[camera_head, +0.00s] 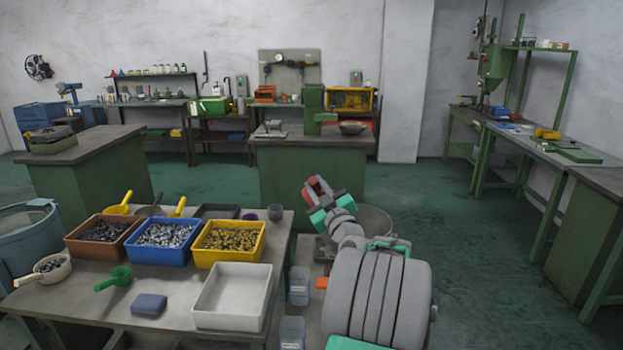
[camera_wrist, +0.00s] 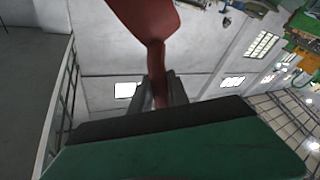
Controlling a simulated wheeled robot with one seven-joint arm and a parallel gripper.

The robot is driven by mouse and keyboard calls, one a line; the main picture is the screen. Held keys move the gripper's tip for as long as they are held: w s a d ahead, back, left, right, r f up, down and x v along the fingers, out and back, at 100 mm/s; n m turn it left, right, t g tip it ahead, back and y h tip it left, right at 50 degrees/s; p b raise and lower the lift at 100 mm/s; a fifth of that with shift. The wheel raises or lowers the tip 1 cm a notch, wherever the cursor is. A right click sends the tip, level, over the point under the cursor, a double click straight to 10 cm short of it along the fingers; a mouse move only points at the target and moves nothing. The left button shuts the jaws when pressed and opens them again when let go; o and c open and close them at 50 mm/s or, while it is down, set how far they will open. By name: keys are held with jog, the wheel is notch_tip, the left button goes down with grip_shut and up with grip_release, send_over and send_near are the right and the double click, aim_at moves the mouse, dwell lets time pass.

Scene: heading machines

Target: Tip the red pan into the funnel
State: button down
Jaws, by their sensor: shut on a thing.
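The red pan (camera_head: 312,187) is held up at the end of my arm. It also shows in the wrist view (camera_wrist: 146,17), with its narrow handle (camera_wrist: 157,75) running down between the fingers. My gripper (camera_head: 325,203) is shut on that handle; in the wrist view its grey fingers (camera_wrist: 163,92) lie on both sides of it. The pan looks tilted, and I cannot see whether anything is in it.
The near table holds a brown bin (camera_head: 93,248), a blue bin (camera_head: 153,254) and a yellow bin (camera_head: 219,261) of small parts, and an empty white tray (camera_head: 223,314). A green machine (camera_head: 314,100) and a bowl (camera_head: 353,128) stand on the bench behind. Floor on the right is clear.

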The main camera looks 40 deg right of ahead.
jog(key=s+d+m+g+h+p, duration=0.1)
jog(key=s+d+m+h+p, duration=0.1)
jog(key=s+d+m+h, duration=0.3)
jog(key=shift+s+d+m+g+h+p, duration=0.5)
jog(key=shift+d+m, duration=0.95)
jog(key=shift+m, duration=2.45)
jog(key=shift+s, duration=0.15)
